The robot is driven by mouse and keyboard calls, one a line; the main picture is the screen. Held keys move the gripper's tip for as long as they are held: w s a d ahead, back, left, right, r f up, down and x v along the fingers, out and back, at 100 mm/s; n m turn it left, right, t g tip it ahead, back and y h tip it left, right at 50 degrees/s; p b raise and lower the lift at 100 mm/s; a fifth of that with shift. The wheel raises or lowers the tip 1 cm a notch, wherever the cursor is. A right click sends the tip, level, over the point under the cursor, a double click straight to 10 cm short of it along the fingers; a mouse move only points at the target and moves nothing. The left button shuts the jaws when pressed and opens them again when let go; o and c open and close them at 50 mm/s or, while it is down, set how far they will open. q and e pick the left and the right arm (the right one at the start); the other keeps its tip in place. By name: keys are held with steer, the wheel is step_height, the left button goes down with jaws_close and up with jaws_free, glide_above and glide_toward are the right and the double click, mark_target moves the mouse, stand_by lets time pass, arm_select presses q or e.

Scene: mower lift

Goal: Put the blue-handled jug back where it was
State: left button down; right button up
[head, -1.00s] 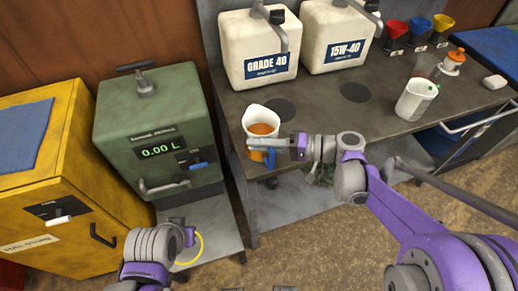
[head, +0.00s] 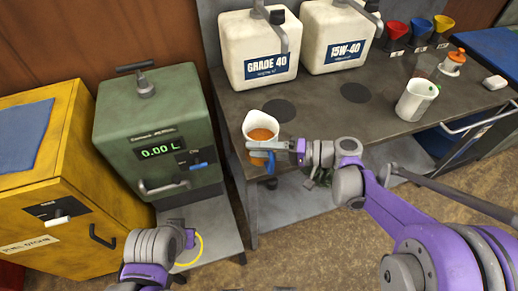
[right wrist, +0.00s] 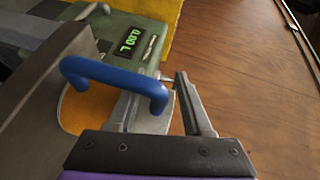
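The blue-handled jug (head: 260,120) is white, holds orange-brown liquid and stands upright at the bench's front left corner. Its blue handle (head: 270,164) faces the front edge. In the right wrist view the handle (right wrist: 112,76) arches large in front of the fingers, with the orange liquid (right wrist: 85,108) beside it. My right gripper (head: 272,148) is at the jug's handle side. Its fingers (right wrist: 160,112) are apart, with the handle's end and pale jug wall showing between them; contact is unclear. My left gripper (head: 190,238) is low at the left, its fingers hard to make out.
Two dark round spots on the bench (head: 310,120) lie behind and right of the jug. Large white oil containers (head: 258,45) stand at the back. Another white jug (head: 415,100) stands right. A green dispenser (head: 160,130) reading 0.00 L stands left, beside a yellow cabinet (head: 45,170).

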steer(key=v, duration=1.2)
steer(key=s+a+f+m+h, duration=0.1)
steer(key=s+a+f+h, duration=0.2)
steer(key=s+f+h, duration=0.45)
steer(key=s+d+f+n+t+h, duration=0.1)
steer(key=s+d+f+h, duration=0.3)
steer(key=s+d+h, duration=0.4)
steer(key=shift+d+f+t+b, duration=0.2)
steer(key=shift+d+t+b, duration=0.1)
steer(key=shift+t, duration=0.1)
steer(key=shift+s+h, duration=0.15)
steer(key=shift+h, duration=0.1)
steer(key=r+p, duration=0.2)
steer(key=w+r+p, duration=0.1)
steer(key=r+p, duration=0.1)
steer(key=r, duration=0.1)
steer(key=shift+r+p, duration=0.15)
steer(key=shift+p, duration=0.2)
